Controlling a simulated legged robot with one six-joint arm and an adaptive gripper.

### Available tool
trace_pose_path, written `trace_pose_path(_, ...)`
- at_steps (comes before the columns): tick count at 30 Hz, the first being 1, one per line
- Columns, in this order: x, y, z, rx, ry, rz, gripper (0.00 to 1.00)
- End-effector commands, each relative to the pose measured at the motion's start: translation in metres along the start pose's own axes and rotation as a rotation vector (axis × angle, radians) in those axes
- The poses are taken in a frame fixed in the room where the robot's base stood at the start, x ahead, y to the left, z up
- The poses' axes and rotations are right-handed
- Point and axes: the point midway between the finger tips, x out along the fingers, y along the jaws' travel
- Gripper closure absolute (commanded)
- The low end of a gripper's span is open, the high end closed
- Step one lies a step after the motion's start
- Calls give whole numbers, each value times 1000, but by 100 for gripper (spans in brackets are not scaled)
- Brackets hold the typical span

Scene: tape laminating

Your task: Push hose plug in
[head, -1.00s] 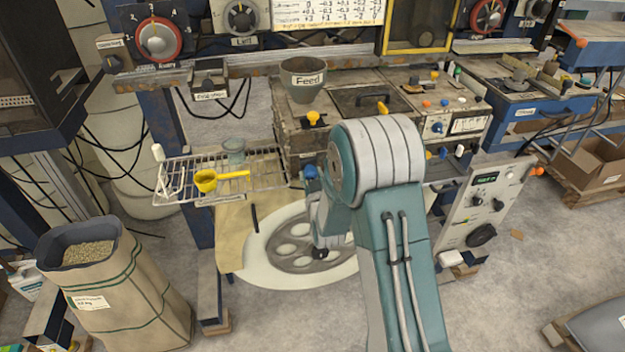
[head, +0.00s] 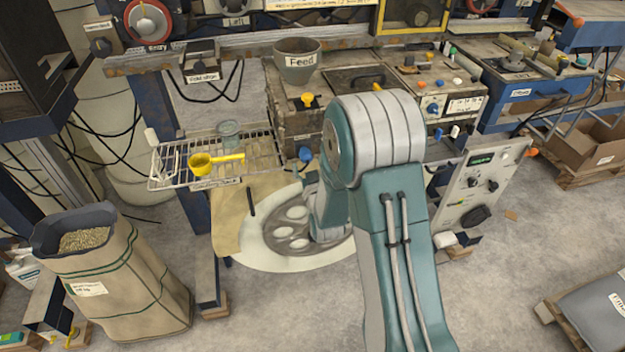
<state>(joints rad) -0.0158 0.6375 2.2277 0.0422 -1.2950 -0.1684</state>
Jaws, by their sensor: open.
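My arm blocks the middle of the head view, and my gripper is hidden behind it. I cannot clearly make out a hose plug or its socket. The feed machine (head: 295,125) stands behind my arm, with a grey funnel marked "Feed" (head: 297,66) on top. A blue round part (head: 305,154) sits low on its front, left of my arm; I cannot tell whether it is the plug. A yellow knob (head: 307,100) is above it.
A wire rack (head: 262,156) holding a yellow scoop (head: 202,163) juts out at left. A pellet sack (head: 125,285) stands at lower left. A control box (head: 480,182) is right of my arm.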

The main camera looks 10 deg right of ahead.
Motion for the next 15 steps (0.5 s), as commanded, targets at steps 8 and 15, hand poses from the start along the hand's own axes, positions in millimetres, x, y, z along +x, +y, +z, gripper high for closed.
trace_pose_path(8,-58,-1,1,0,-2,-1,18)
trace_pose_path(15,-82,-1,1,-1,-2,-1,18)
